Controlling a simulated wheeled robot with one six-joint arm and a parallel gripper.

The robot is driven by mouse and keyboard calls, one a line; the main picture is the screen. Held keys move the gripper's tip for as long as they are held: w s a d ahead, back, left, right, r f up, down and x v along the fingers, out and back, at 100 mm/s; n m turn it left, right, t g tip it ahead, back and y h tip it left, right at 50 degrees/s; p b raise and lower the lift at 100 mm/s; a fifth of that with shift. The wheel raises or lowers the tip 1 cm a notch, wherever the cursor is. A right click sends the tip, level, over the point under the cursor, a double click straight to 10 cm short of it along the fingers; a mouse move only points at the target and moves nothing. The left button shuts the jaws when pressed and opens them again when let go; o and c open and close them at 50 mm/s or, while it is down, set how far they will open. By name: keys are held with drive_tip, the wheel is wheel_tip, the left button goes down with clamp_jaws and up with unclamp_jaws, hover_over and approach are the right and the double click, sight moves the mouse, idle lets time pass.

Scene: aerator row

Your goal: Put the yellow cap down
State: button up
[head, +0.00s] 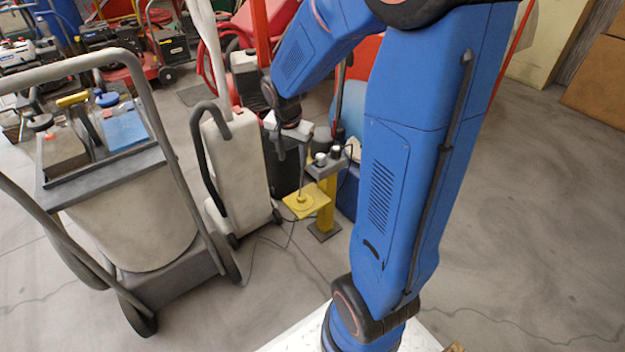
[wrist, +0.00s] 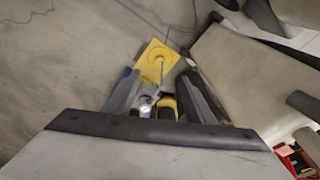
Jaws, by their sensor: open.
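A round yellow piece, which looks like the yellow cap (head: 303,201), rests flat on a square yellow plate (head: 289,208) low on a stand. In the wrist view the cap (wrist: 159,62) sits around the middle of the plate (wrist: 151,46), beyond my fingertips. A thin upright rod shows at the cap; I cannot tell whether it is joined to it. My gripper (head: 293,147) is above the plate in the head view, pointing down. In the wrist view my gripper (wrist: 157,76) has its two fingers apart, with nothing clearly held between them.
A grey box with knobs (head: 326,165) stands on a yellow post (head: 328,205) just right of my gripper. A pale wheeled machine (head: 236,165) is close on the left, with a cart (head: 130,220) farther left. A cable crosses the floor. Open floor lies at right.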

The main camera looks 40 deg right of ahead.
drive_tip(key=s+a+r+n+t, duration=0.1)
drive_tip(key=s+a+r+n, duration=0.2)
drive_tip(key=s, duration=0.5)
drive_tip(key=s+a+r+n+t+y, duration=0.1)
drive_tip(key=s+a+r+n, duration=0.2)
drive_tip(key=s+r+n, duration=0.2)
drive_tip(key=s+a+r+n+t, duration=0.1)
drive_tip(key=s+a+r+n, duration=0.2)
drive_tip(key=s+r, duration=0.3)
drive_tip(key=s+n, duration=0.1)
drive_tip(key=s, duration=0.3)
drive_tip(key=shift+s, duration=0.3)
